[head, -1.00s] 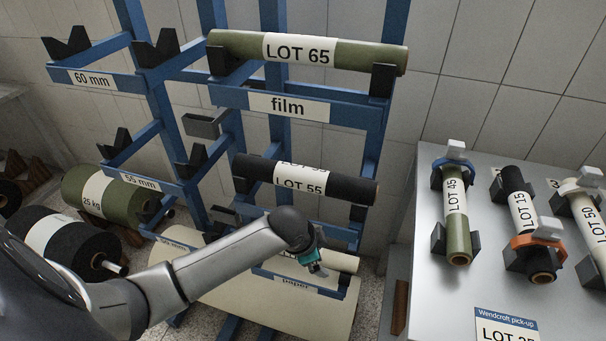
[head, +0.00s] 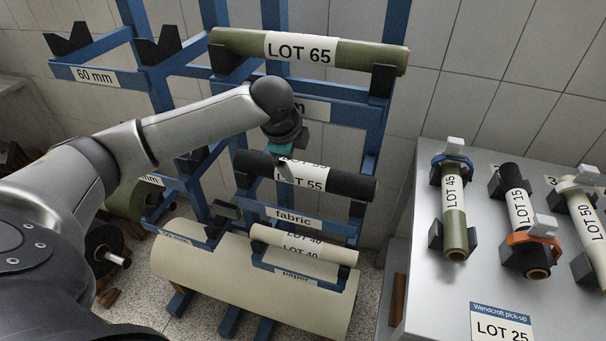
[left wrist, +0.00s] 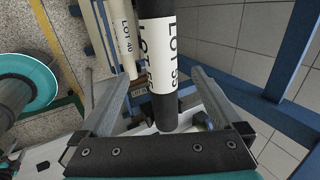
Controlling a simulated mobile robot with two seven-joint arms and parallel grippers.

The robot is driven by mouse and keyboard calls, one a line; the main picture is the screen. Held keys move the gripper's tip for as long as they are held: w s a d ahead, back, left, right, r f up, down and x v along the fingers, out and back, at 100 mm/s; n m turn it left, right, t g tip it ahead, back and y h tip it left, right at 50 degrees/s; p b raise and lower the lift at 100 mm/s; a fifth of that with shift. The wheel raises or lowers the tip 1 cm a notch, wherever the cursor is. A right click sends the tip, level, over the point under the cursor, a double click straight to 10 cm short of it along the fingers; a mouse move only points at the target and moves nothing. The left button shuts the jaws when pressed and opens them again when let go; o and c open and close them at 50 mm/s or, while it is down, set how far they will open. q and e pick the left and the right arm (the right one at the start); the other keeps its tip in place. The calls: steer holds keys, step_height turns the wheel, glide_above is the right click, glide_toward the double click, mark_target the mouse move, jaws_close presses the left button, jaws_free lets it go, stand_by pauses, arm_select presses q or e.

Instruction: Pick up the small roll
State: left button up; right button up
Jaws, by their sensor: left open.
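A small black roll labelled LOT 55 (head: 335,183) lies across the rack's "fabric" level. My left gripper (head: 287,172) is over its middle, pointing down. In the left wrist view the black roll (left wrist: 158,60) runs between the two open fingers of the left gripper (left wrist: 158,80); I cannot tell whether they touch it. A cream LOT 40 roll (head: 330,252) lies on the "paper" level below, and a green LOT 65 roll (head: 370,54) on the "film" level above. My right gripper is not in view.
The blue rack (head: 374,130) has uprights and black cradles close around the arm. A large cream roll (head: 200,262) lies low at the front. On the grey table (head: 425,300) at right are clamped rolls LOT 45 (head: 455,232), LOT 15 (head: 519,215) and LOT 50 (head: 586,222).

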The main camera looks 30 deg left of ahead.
mark_target(301, 169)
arm_select(q)
steer(key=shift+b+x, duration=0.35)
steer(key=shift+x, duration=4.5)
steer(key=shift+w+d, duration=0.1)
steer(key=shift+c, duration=0.2)
jaws_close()
